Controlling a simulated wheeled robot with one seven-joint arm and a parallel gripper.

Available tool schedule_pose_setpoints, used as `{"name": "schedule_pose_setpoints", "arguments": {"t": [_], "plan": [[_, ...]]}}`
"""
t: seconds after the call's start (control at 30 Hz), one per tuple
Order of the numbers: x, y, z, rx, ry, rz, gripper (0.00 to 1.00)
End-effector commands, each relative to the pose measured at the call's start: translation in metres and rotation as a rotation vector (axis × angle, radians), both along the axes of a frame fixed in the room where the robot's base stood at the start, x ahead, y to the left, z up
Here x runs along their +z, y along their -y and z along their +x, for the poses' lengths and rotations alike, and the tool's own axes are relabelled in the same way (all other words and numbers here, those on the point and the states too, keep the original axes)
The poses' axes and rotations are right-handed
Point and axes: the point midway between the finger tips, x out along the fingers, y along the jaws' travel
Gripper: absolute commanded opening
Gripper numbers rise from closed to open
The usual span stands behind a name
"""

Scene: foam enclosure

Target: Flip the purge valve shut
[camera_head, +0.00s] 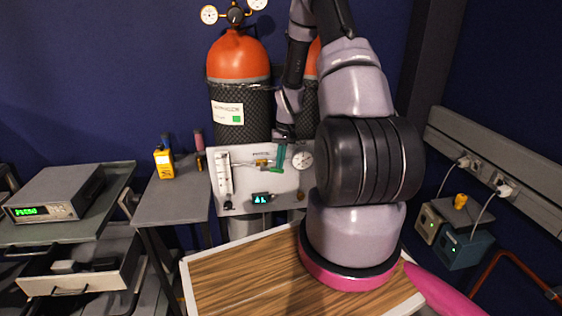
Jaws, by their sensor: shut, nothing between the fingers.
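A white wall panel (238,190) stands in front of the gas cylinders and carries the valve fittings. On it, a small brass fitting with a green lever (275,169), apparently the purge valve, sits left of a round gauge. The lever looks roughly level, sloping slightly down to the right. My gripper (281,163) points down in front of the panel, its narrow teal fingers shut and empty. The fingertips are right at the lever in the picture; I cannot tell whether they touch it. The fingers hide part of the valve.
A round gauge (302,159), a flow tube (224,172) and a small display (261,199) are on the panel. An orange-topped cylinder (239,62) stands behind. A wooden-topped table (235,279) lies in front. A side table (172,207) with a yellow meter (164,162) is left.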

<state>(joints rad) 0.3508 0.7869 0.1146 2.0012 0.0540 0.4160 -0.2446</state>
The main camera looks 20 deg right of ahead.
Motion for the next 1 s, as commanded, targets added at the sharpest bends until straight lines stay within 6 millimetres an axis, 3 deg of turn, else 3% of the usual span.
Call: {"name": "schedule_pose_setpoints", "arguments": {"t": [0.5,1.0], "plan": [[-0.032,0.004,0.002,0.000,-0.001,-0.001,0.00],[-0.046,0.002,0.003,0.000,-0.001,-0.002,0.00]]}}
